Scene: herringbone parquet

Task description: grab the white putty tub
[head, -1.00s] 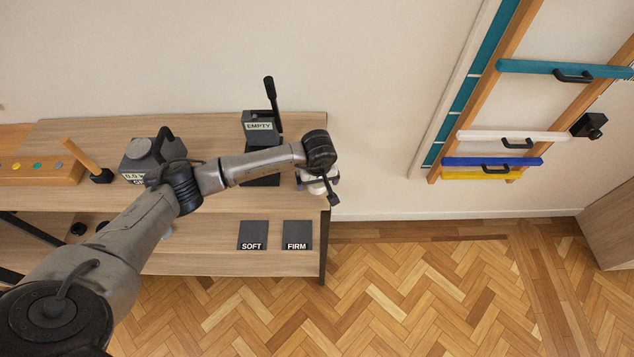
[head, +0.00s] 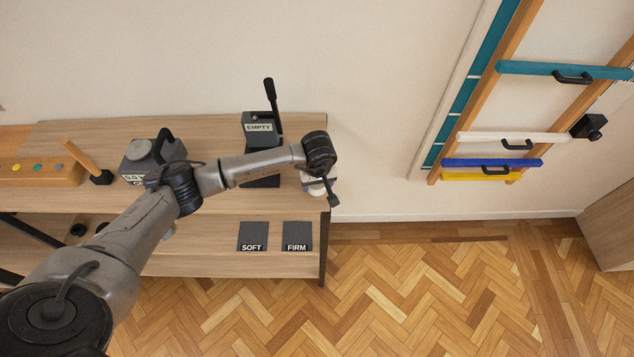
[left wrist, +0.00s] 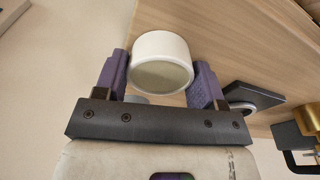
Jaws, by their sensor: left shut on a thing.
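The white putty tub (left wrist: 160,48) sits between the two purple fingers of my left gripper (left wrist: 159,76) in the left wrist view. The fingers are shut on its sides, and its round greyish face points toward the camera. In the head view my left gripper (head: 320,186) is at the right end of the wooden bench, mostly hidden under my wrist, so the tub is hard to make out there. Whether the tub is clear of the surface I cannot tell. My right gripper is not in view.
On the bench (head: 215,207) stand a dark EMPTY-labelled device with a lever (head: 258,128), a grey weight-like box (head: 140,165) and a wooden-handled tool (head: 88,160). Dark SOFT (head: 252,234) and FIRM (head: 297,234) pads lie near the front. A wall rack (head: 490,136) is at right.

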